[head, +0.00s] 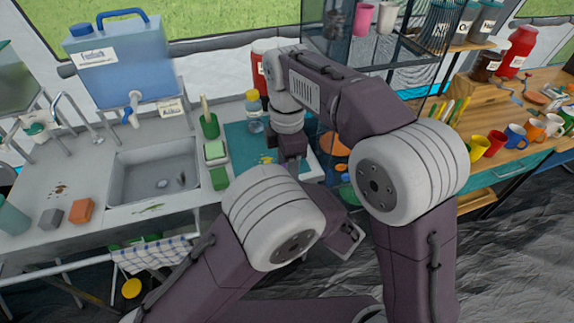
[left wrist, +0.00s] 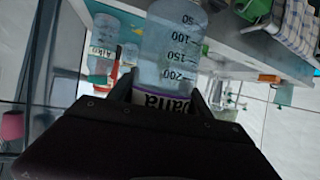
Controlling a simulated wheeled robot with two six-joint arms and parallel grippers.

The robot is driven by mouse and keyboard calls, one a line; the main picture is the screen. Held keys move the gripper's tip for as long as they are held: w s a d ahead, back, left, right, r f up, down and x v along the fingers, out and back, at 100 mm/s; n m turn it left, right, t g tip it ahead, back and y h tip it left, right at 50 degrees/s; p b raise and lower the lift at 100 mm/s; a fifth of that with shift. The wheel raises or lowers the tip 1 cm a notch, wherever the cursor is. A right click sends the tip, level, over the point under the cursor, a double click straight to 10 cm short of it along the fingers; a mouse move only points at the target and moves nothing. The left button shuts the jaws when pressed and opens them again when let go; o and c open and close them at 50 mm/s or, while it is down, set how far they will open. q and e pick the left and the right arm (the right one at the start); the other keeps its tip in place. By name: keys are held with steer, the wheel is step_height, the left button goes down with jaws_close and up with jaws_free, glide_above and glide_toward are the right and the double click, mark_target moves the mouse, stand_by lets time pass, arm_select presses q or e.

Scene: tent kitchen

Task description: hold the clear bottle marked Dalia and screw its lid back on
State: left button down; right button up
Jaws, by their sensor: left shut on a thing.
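The clear bottle (left wrist: 172,45) shows in the left wrist view, with measuring marks and part of its name label upside down. My left gripper (left wrist: 160,98) is shut on it near the label, with a finger on each side. The bottle's neck is hidden behind the gripper body, and I cannot make out its loose lid. In the head view I cannot pick out the held bottle behind my arms. My right gripper (head: 291,161) points down in front of the counter's teal mat; its jaws are too hidden to tell.
Another clear bottle with a yellow lid (head: 254,115) stands on the counter by the teal mat (head: 238,136). A bottle labelled Aiko (left wrist: 101,55) shows in the left wrist view. The sink (head: 155,175) and blue water container (head: 120,65) are left. A towel (head: 155,254) hangs in front.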

jaws_close()
steer(key=m, duration=1.4)
steer(key=shift+m, duration=0.3)
steer(key=m, duration=0.9)
steer(key=shift+m, duration=0.4)
steer(key=shift+o, duration=1.4)
jaws_free()
